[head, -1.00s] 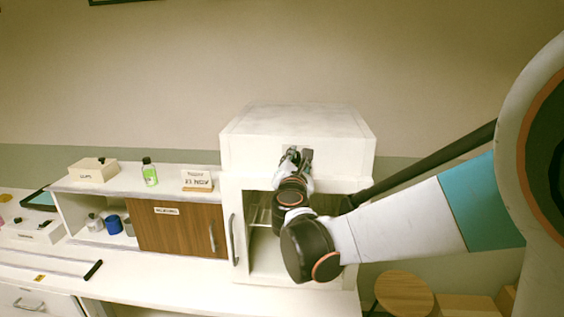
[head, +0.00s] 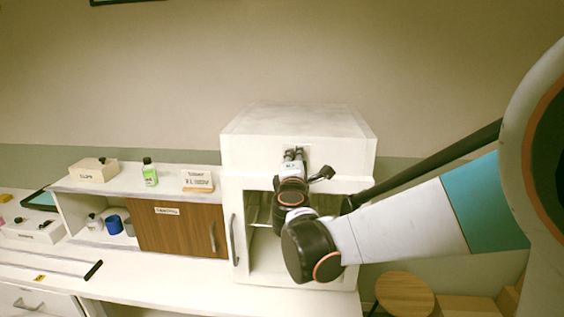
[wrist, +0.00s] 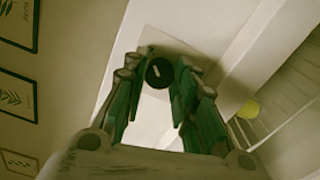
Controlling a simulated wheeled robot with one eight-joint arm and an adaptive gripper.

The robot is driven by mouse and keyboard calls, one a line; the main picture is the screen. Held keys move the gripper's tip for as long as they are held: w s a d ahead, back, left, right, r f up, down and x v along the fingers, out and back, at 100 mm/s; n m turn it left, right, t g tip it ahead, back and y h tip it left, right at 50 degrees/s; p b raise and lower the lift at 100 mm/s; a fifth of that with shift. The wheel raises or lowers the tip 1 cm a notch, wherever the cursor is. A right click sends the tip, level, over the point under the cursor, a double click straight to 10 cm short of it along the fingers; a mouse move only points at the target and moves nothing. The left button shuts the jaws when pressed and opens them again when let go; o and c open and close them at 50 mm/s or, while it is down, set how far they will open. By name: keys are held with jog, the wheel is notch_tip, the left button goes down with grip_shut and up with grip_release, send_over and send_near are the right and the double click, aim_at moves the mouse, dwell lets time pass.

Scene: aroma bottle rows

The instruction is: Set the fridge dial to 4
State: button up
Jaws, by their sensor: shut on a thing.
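The white fridge (head: 250,150) stands at the right end of the counter, with an open-fronted compartment below its upper panel. The dial (wrist: 159,72) is a dark round knob with a short pale mark, seen in the wrist view. I cannot read any numbers around it. My gripper (wrist: 158,76) has its green-looking fingers on both sides of the dial and is shut on it. In the head view my gripper (head: 294,155) is at the fridge's upper front panel and hides the dial.
A green bottle (head: 150,174), a sign (head: 197,180) and a small box (head: 93,171) stand on top. A round wooden stool (head: 404,294) is at lower right.

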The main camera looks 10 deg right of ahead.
jog(key=shift+m, duration=0.3)
jog(key=o, duration=1.1)
jog(key=shift+c, duration=0.2)
jog(key=shift+s, duration=0.15)
jog(key=v, duration=1.2)
